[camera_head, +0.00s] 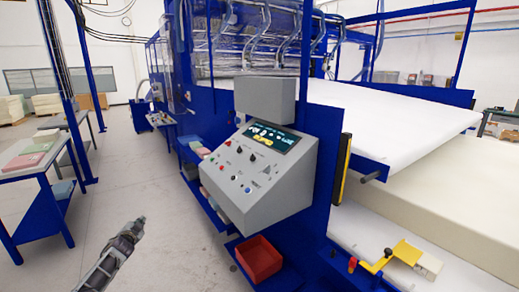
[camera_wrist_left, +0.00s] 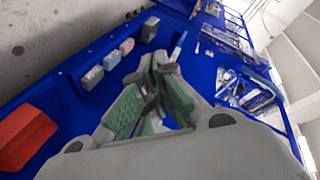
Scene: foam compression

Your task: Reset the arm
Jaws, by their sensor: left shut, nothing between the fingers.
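My left gripper (camera_head: 138,224) shows in the head view at the lower left, on the end of my arm, which comes up from the bottom edge. It is over the grey floor, left of the control console (camera_head: 260,178) and apart from it. In the left wrist view my left gripper (camera_wrist_left: 152,68) has its green-padded fingers drawn together, with nothing held between them. My right gripper is in neither view.
A red bin (camera_head: 259,259) sits on a low blue shelf below the console; the wrist view also shows a red bin (camera_wrist_left: 24,136). Small boxes (camera_wrist_left: 126,47) stand beyond it. A blue-framed table (camera_head: 28,168) stands left. Open floor (camera_head: 125,178) lies between.

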